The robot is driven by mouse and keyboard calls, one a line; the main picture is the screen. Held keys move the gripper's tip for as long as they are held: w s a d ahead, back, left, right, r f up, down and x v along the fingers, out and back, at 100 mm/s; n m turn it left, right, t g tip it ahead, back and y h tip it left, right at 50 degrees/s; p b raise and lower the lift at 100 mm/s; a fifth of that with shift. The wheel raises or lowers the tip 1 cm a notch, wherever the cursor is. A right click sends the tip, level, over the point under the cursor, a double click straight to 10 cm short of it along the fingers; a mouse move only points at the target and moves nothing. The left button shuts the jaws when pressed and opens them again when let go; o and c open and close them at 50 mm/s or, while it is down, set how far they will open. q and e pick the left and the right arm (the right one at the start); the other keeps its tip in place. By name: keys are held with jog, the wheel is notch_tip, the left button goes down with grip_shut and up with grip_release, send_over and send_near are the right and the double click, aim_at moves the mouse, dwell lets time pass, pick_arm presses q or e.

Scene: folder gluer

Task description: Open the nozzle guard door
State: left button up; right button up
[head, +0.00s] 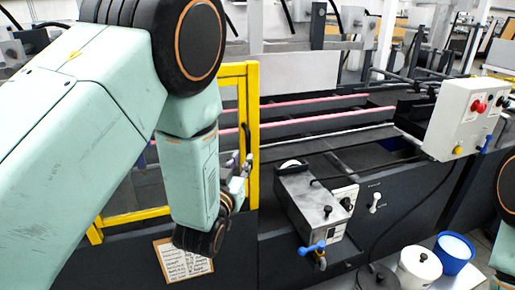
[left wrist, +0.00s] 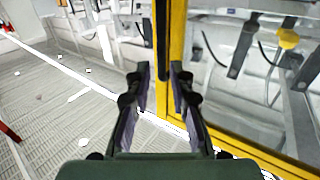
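The nozzle guard door is a yellow frame (head: 252,110) with clear panes, partly hidden behind my left arm in the head view. Its yellow upright (left wrist: 176,35) also shows in the left wrist view. A dark vertical handle (left wrist: 148,45) runs beside that upright. My left gripper (head: 243,168) is at the door's upright near the handle. In the left wrist view, its two fingers (left wrist: 159,72) are apart, with the handle's lower end and the upright seen between their tips. Whether they touch the handle I cannot tell. My right gripper is out of view.
A grey metal unit (head: 312,203) with a blue lever stands right of the door. A white control box (head: 464,115) has red and yellow buttons. A white pot (head: 418,267) and a blue tub (head: 455,252) stand at lower right. In the wrist view, open floor (left wrist: 50,105) lies left.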

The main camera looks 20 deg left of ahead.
aim_at(247, 149)
pick_arm(q)
jog(key=w, duration=0.7)
jog(key=shift+f+p, duration=0.1)
jog(key=shift+p, duration=0.25)
jog(key=shift+w+a, duration=0.1)
jog(key=shift+a, duration=0.3)
jog(key=shift+w+d, duration=0.1)
jog(key=shift+d, duration=0.3)
jog(key=shift+c, duration=0.7)
jog(key=shift+w, duration=0.1)
jog(key=shift+c, duration=0.8)
jog(key=shift+a, duration=0.15)
grip_shut()
